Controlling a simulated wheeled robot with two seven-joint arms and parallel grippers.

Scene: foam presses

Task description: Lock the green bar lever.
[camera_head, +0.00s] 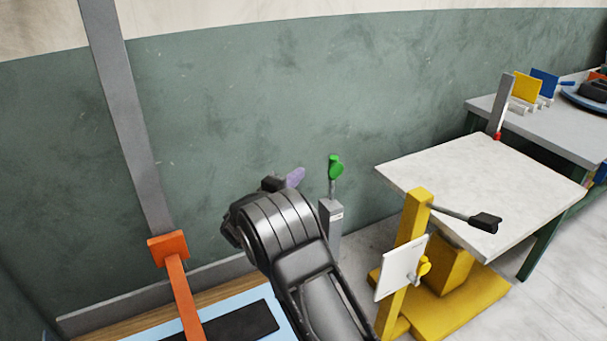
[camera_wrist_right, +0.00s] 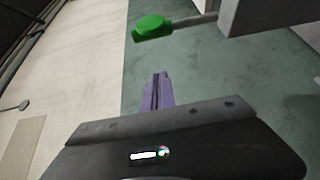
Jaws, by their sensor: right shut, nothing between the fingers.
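The green bar lever (camera_head: 335,166) stands about upright in the head view, its green grip on a thin metal rod above a grey post (camera_head: 331,215). In the right wrist view the green grip (camera_wrist_right: 152,26) is at the top, with its rod running right to the grey post. My right gripper (camera_head: 296,177) is just left of the green grip in the head view, mostly hidden behind my wrist. Its purple fingers (camera_wrist_right: 157,92) are shut with nothing between them. A gap shows between them and the green grip. My left gripper is not in view.
A yellow stand (camera_head: 412,235) with a black-tipped lever (camera_head: 486,222) and a white plate (camera_head: 400,267) is to the right, beside a pale tabletop (camera_head: 480,180). An orange bracket (camera_head: 168,248) on a grey upright is at the left. A green wall is behind.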

